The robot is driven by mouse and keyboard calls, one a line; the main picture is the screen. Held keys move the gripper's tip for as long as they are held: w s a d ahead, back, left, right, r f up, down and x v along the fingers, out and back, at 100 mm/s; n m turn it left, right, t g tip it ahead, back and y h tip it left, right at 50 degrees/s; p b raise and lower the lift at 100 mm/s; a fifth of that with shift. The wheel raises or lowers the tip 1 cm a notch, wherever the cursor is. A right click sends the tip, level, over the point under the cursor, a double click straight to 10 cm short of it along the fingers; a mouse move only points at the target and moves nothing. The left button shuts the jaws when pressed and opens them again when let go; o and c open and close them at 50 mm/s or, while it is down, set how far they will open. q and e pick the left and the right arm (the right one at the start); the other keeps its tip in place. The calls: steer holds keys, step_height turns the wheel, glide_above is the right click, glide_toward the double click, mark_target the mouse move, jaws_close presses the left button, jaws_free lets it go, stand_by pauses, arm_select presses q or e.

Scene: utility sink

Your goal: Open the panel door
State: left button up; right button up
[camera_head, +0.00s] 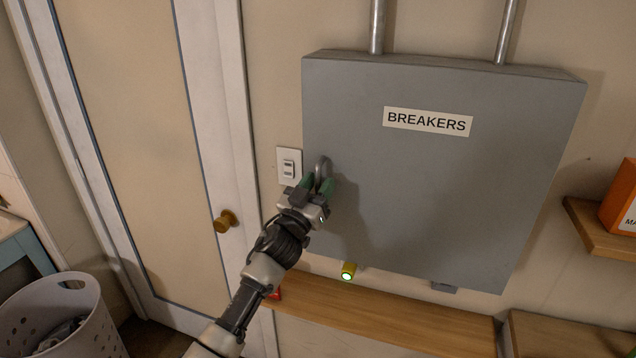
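The grey breaker panel (440,190) hangs on the wall with its door shut flat and a "BREAKERS" label (428,121) on its upper front. A grey loop-shaped handle (323,168) sits near the panel's left edge. My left gripper (319,186) is at this handle, with its green-tipped fingers on either side of the handle's lower part. The fingers stand apart around it; whether they press on it cannot be made out. My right gripper is not in view.
A light switch (289,165) and a door with a brass knob (225,221) are to the left. A white laundry basket (62,318) stands at the lower left. An orange box (622,200) sits on the right shelf.

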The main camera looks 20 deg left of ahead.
arm_select(q)
jaws_close()
steer(key=shift+s, duration=0.1)
